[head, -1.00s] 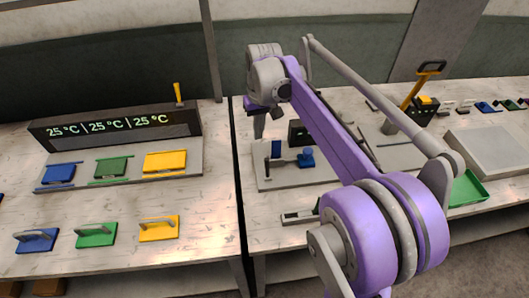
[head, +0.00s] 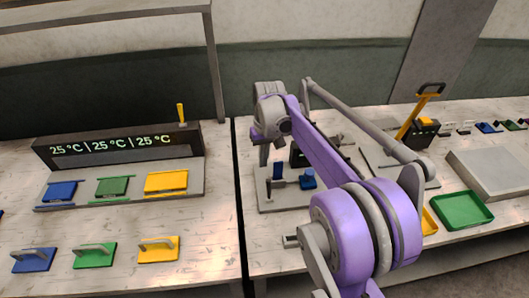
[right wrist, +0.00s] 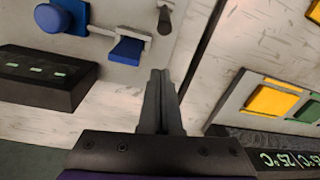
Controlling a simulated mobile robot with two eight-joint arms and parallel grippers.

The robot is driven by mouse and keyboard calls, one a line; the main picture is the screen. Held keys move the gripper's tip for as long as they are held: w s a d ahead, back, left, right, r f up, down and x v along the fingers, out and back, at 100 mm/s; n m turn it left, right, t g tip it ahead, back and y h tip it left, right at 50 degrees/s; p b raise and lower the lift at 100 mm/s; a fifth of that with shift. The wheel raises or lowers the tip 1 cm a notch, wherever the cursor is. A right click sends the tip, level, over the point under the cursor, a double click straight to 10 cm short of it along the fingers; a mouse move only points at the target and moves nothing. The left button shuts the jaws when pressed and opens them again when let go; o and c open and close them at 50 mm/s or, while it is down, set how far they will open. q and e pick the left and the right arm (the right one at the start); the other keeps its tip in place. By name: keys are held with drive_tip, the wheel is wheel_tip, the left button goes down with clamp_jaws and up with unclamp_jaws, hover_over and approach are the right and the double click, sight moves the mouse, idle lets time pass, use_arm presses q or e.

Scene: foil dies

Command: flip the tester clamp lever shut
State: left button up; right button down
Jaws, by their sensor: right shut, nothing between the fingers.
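The tester is a grey plate (head: 295,202) on the right-hand bench, with a blue knob (head: 308,178) and an upright blue paddle (head: 277,170) that looks like the clamp lever's grip. In the right wrist view the blue paddle (right wrist: 127,50) and the round blue knob (right wrist: 65,17) show at the upper left. My right gripper (head: 264,158) points down just left of the paddle. In the wrist view its fingertips (right wrist: 160,74) are together and empty, apart from the paddle in the picture. My arm hides part of the tester. My left gripper is not in view.
A black box with small lit marks (right wrist: 45,75) stands by the tester. A display panel (head: 110,146) and coloured dies (head: 95,255) occupy the left bench. A green tray (head: 463,210) and a yellow-handled press (head: 415,115) stand right. A dark gap separates the benches.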

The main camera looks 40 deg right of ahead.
sight(268, 191)
wheel_tip(268, 191, down, 4)
drive_tip(key=shift+a, duration=0.15)
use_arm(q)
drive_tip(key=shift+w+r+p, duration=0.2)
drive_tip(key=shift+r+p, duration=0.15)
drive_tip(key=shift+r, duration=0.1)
use_arm(e)
drive_tip(key=shift+s+a+r, duration=0.15)
drive_tip(key=shift+s+a, duration=0.05)
drive_tip(key=shift+s, duration=0.4)
drive_tip(key=shift+s+a+r, duration=0.15)
drive_tip(key=shift+s+r, duration=0.05)
drive_tip(key=shift+s, duration=0.35)
drive_tip(key=shift+s+a+r, duration=0.15)
drive_tip(key=shift+s+a, duration=0.05)
drive_tip(key=shift+s, duration=0.4)
drive_tip(key=shift+s, duration=0.1)
